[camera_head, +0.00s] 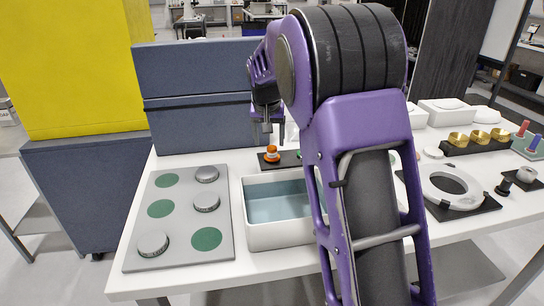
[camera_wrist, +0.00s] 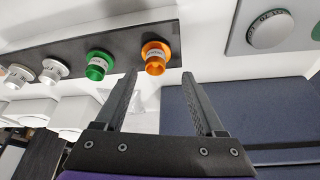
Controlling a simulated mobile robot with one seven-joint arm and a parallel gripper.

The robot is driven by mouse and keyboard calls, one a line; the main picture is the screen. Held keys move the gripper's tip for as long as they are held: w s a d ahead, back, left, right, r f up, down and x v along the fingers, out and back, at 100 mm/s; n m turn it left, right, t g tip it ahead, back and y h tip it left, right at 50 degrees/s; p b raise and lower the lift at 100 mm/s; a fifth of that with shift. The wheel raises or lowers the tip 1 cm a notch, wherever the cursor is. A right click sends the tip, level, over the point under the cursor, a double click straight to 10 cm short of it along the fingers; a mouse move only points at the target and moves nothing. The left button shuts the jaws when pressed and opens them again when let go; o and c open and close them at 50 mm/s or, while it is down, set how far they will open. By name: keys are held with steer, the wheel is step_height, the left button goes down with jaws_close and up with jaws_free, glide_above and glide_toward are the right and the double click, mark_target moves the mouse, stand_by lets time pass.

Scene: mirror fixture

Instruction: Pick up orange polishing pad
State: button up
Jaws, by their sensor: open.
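The orange polishing pad (camera_wrist: 155,58) is a small round orange piece on a dark strip (camera_wrist: 110,45). In the wrist view it lies just beyond and between my open fingertips. My gripper (camera_wrist: 160,75) is empty, with its two black fingers spread apart. In the head view, the orange pad (camera_head: 272,153) sits on the dark strip (camera_head: 288,160) behind the bin, and my gripper (camera_head: 267,130) hangs above it. My purple arm hides the strip's right part in the head view.
A green pad (camera_wrist: 97,65) stands beside the orange one, with white ones farther left. A white bin (camera_head: 280,235) stands in front of the strip. A grey panel (camera_head: 185,215) with knobs and green discs lies left. A blue-grey partition (camera_head: 200,90) rises behind.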

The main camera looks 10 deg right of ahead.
mark_target(272, 149)
steer(key=x, duration=0.5)
steer(key=shift+d, duration=0.35)
steer(key=shift+r, duration=0.15)
steer(key=c, duration=1)
